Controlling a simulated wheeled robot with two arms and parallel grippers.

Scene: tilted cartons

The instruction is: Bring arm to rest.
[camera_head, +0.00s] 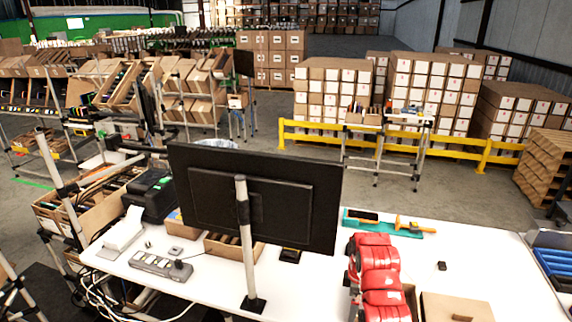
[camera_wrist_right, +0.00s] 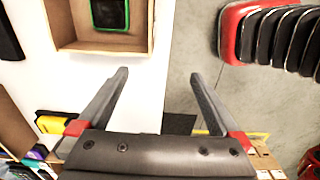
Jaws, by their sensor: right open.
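My right gripper (camera_wrist_right: 159,76) shows in the right wrist view. Its two grey fingers are spread wide apart with nothing between them. Under it are the edge of a white table (camera_wrist_right: 135,85) and bare grey floor. A shallow tan carton (camera_wrist_right: 147,25) lies on the table ahead of the left finger, apart from it. A dark device with a green rim (camera_wrist_right: 111,13) lies inside this carton, partly cut off by the frame's top. I cannot make out either gripper in the head view. My left gripper is not in view.
The white table (camera_head: 480,255) bears a black monitor (camera_head: 290,205) on a pole, a power strip (camera_head: 160,265) and a teal tray (camera_head: 370,222). Stacked cartons (camera_head: 330,95) stand behind a yellow barrier (camera_head: 335,135). Tilted cartons (camera_head: 120,82) fill racks at left. The middle floor is open.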

